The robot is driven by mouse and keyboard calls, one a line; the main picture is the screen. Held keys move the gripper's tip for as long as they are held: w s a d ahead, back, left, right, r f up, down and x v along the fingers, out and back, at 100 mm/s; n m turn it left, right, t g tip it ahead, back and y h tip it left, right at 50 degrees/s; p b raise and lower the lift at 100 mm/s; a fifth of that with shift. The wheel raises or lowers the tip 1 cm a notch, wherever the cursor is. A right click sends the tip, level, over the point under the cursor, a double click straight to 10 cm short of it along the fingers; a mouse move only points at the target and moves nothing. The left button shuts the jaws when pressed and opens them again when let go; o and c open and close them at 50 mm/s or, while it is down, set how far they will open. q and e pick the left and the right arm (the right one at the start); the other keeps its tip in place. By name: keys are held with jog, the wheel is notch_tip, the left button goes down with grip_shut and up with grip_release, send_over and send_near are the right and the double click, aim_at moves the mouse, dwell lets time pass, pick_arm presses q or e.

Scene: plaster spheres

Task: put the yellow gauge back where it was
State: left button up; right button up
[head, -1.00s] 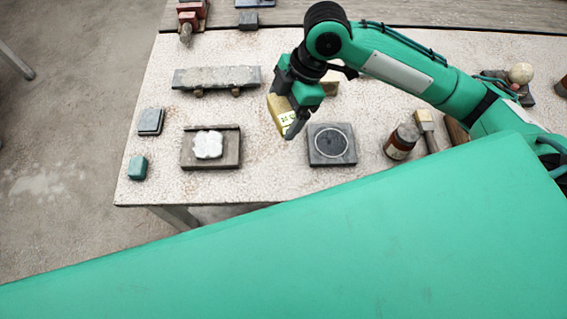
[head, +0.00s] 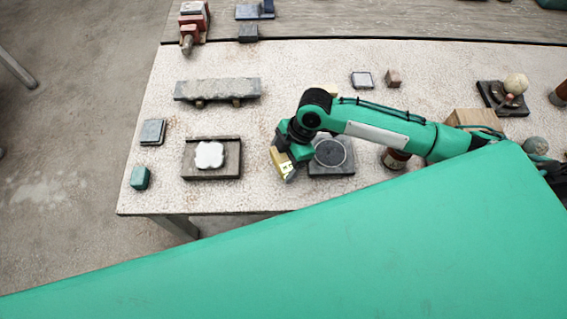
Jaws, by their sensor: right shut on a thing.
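The yellow gauge (head: 278,160) is a small yellow block-like piece with dark marks on its face. My right gripper (head: 288,168) is shut on it, left of the dark square plate with a ring (head: 318,170) and right of the wooden tray (head: 226,172). The gripper hides part of the gauge. I cannot tell whether the gauge touches the table. A white lobed piece (head: 209,155) lies in the tray. My left gripper is not in view.
A rough grey slab (head: 217,88) lies on supports behind. A grey block (head: 153,131) and a teal block (head: 140,178) are at left. A brown jar (head: 395,159) stands under my right arm.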

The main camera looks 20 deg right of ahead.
aim_at(284, 166)
notch_tip(284, 166, down, 4)
jog(key=shift+r+p, duration=0.25)
jog(key=shift+p, duration=0.05)
jog(key=shift+f, duration=0.2)
jog(key=o, duration=0.8)
jog(key=shift+r, duration=0.25)
jog(key=shift+d+r, duration=0.15)
jog(key=shift+r, duration=0.15)
jog(key=b+v, duration=0.2)
jog(key=v, duration=0.9)
jog(key=shift+r, duration=0.1)
